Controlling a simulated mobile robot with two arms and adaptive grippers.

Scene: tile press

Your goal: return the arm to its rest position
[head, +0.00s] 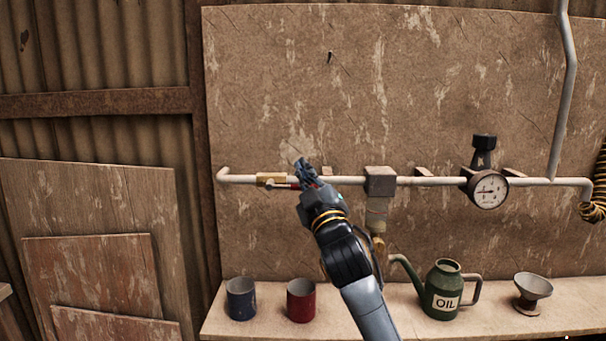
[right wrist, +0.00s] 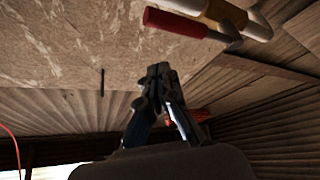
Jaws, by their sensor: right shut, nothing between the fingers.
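My right arm rises from the bottom middle of the head view. Its gripper (head: 304,166) is shut and empty in front of the board, just right of the brass valve on the pipe. In the right wrist view the closed fingertips (right wrist: 158,70) are close together with nothing between them. The valve's red lever (right wrist: 175,23) shows above them, apart from the fingers. In the head view the gripper partly hides the lever and the pipe. My left gripper is not in view.
A pipe (head: 235,179) runs across the board (head: 420,90), with a grey block (head: 380,181) and a gauge (head: 488,190). On the shelf below stand a blue cup (head: 240,300), a red cup (head: 301,301), a green oil can (head: 442,288) and a funnel (head: 533,288).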

